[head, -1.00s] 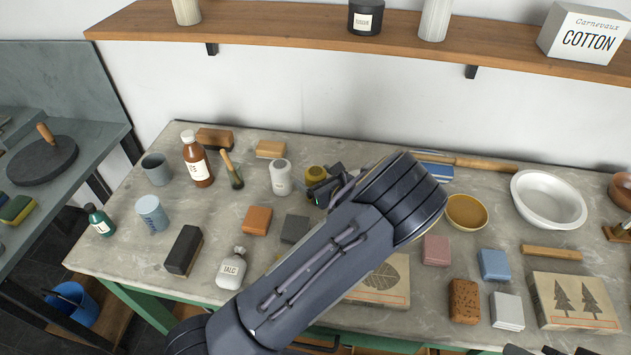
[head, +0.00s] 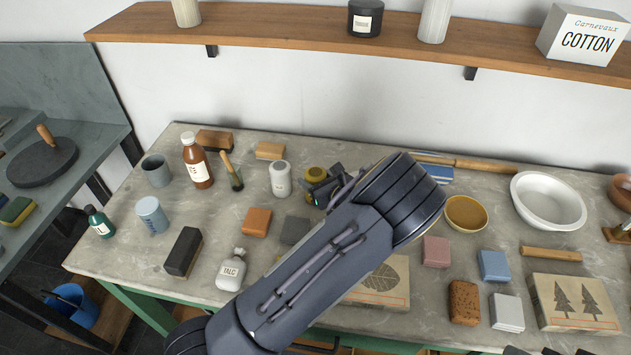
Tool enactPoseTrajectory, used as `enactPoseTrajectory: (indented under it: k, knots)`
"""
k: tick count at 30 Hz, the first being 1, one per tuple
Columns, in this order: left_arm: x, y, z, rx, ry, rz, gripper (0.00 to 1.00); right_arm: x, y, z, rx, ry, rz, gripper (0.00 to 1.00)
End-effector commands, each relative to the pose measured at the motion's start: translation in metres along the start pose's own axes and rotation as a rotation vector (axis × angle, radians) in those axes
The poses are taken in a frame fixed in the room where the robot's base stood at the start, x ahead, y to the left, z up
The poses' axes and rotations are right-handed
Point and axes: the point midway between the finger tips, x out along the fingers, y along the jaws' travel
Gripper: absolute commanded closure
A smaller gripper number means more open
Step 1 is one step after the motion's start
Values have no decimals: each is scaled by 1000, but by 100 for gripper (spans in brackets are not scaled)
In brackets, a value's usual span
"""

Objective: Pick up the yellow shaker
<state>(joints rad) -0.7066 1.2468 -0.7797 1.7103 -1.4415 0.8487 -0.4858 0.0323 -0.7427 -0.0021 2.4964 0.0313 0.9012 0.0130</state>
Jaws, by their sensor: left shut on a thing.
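The yellow shaker (head: 316,174) stands toward the back middle of the grey worktable, just right of a white lidded jar. Its top shows; its lower part is hidden behind my left gripper. The gripper is shut on the yellow shaker. The fingertips are small and partly covered, and I cannot tell whether the shaker is clear of the table. My right gripper is not in view.
A white jar (head: 280,179) stands close left of the shaker. A dark grey block (head: 295,230) and an orange block (head: 256,221) lie in front. A yellow bowl (head: 466,212) and a white basin (head: 548,199) are to the right. A wooden shelf (head: 290,22) runs above.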

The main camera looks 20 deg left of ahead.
Motion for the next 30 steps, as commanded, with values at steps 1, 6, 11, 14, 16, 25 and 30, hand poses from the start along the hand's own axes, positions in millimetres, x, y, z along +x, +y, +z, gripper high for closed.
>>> enactPoseTrajectory:
  k: [1,6,11,14,16,25,30]
  knots:
    - [-1,0,4,-3,-1,0,74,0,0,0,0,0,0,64]
    - [-7,0,24,-6,-1,-1,74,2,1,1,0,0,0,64]
    - [-35,12,47,-8,1,-4,74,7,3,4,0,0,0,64]
    - [-56,22,63,-7,1,-5,74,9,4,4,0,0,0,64]
    - [-70,30,74,-7,2,-4,74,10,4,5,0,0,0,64]
    - [-125,65,82,-2,1,-3,74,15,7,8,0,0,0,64]
    - [-142,75,86,-1,0,-1,74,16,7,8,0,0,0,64]
